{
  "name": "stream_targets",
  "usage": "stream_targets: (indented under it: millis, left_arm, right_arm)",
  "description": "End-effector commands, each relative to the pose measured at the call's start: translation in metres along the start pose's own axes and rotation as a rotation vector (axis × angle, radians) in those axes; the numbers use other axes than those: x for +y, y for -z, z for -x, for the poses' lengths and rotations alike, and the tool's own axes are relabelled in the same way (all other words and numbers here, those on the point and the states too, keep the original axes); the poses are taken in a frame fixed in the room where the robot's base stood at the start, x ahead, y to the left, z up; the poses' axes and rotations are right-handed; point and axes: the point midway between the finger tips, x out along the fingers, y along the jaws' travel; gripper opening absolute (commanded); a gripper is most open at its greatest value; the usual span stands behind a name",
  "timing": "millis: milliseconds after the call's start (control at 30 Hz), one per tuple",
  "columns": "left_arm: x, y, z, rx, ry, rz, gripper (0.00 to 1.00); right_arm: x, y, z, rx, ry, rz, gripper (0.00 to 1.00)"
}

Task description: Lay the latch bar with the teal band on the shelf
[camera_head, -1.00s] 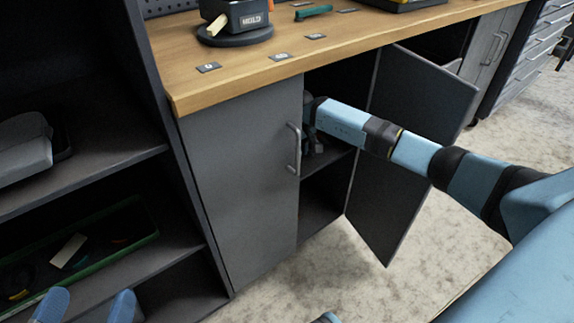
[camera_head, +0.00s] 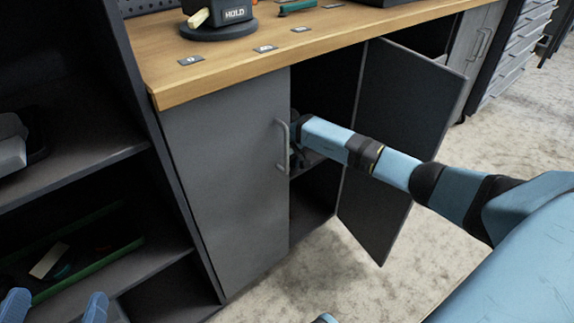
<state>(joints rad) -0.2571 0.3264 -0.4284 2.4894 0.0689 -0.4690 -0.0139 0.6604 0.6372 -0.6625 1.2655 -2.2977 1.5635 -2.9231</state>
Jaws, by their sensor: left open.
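I cannot make out a latch bar with a teal band for certain. A teal-green piece (camera_head: 297,7) lies on the wooden bench top, cut by the top edge. My left gripper (camera_head: 56,304) shows two blue fingertips at the bottom left, apart and empty, in front of the dark rack. My right arm comes from the right, and its dark gripper (camera_head: 296,150) is at the cabinet opening, partly behind the closed door's edge; its fingers and anything in them are hidden. An inner cabinet shelf (camera_head: 308,161) shows partly below it.
The cabinet's left door (camera_head: 225,180) is closed and its right door (camera_head: 400,140) stands open. A HOLD-marked holder (camera_head: 228,16) with a pale stick stands on the bench (camera_head: 200,72). A green tray (camera_head: 95,262) lies in the left rack.

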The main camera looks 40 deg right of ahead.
Motion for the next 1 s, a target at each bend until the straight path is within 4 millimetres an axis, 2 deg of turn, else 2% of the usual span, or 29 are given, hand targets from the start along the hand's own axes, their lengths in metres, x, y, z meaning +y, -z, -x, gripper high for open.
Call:
stream_targets:
  millis: [233, 333, 467, 600, 800, 1000]
  left_arm:
    - [-0.001, 0.004, -0.001, 0.007, -0.001, -0.003, 1.0]
    - [-0.002, 0.01, -0.002, 0.005, -0.004, 0.008, 1.0]
    - [-0.001, 0.016, -0.002, -0.017, -0.01, 0.046, 1.0]
    - [0.008, 0.012, 0.004, -0.074, -0.014, 0.144, 1.0]
    - [0.02, 0.008, 0.01, -0.139, -0.016, 0.263, 1.0]
    - [0.027, -0.001, 0.013, -0.181, -0.014, 0.324, 1.0]
  right_arm:
    - [0.0, 0.0, 0.001, 0.0, 0.001, 0.0, 0.42]
    - [0.0, 0.0, 0.01, 0.0, 0.0, 0.001, 0.42]
    - [0.001, 0.0, 0.034, 0.001, -0.003, 0.001, 0.42]
    - [0.001, 0.0, 0.067, 0.002, -0.003, 0.001, 0.42]
    - [0.001, 0.0, 0.104, 0.002, -0.002, 0.001, 0.42]
    - [0.0, 0.0, 0.121, 0.0, -0.001, 0.0, 0.42]
